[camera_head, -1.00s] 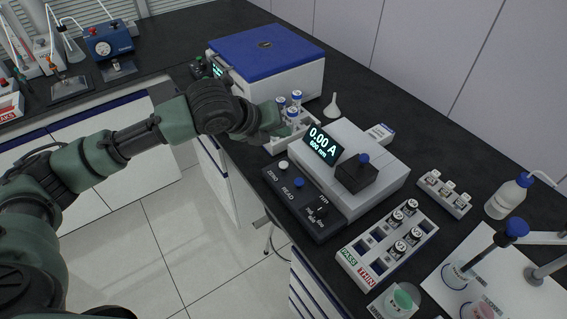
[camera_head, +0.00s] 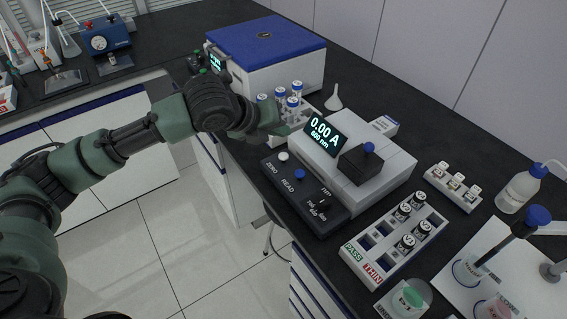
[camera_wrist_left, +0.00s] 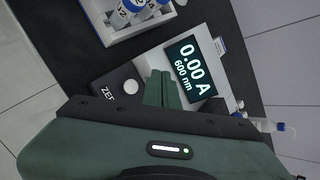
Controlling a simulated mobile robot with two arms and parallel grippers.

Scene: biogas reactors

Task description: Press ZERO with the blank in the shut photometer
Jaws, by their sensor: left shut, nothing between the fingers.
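The white photometer (camera_head: 385,178) stands on the dark bench, and its display (camera_head: 324,134) reads 0.00 A, 600 nm. Its black lid (camera_head: 361,165) with a blue knob is shut, so the blank cannot be seen. On the black key panel, the white ZERO button (camera_head: 283,157) sits beside the blue READ button (camera_head: 300,174). My left gripper (camera_head: 284,129) is shut and empty, just behind the ZERO button near the display. In the left wrist view, its fingertips (camera_wrist_left: 161,88) show right of the ZERO button (camera_wrist_left: 131,87), apart from it in the picture. My right gripper is out of view.
A white rack (camera_head: 312,108) of blue-capped tubes stands close behind my left gripper, before a blue-lidded machine (camera_head: 267,50). A PASS/THIN rack (camera_head: 385,262) of dark-capped vials is in front of the photometer. A funnel (camera_head: 334,98) stands behind.

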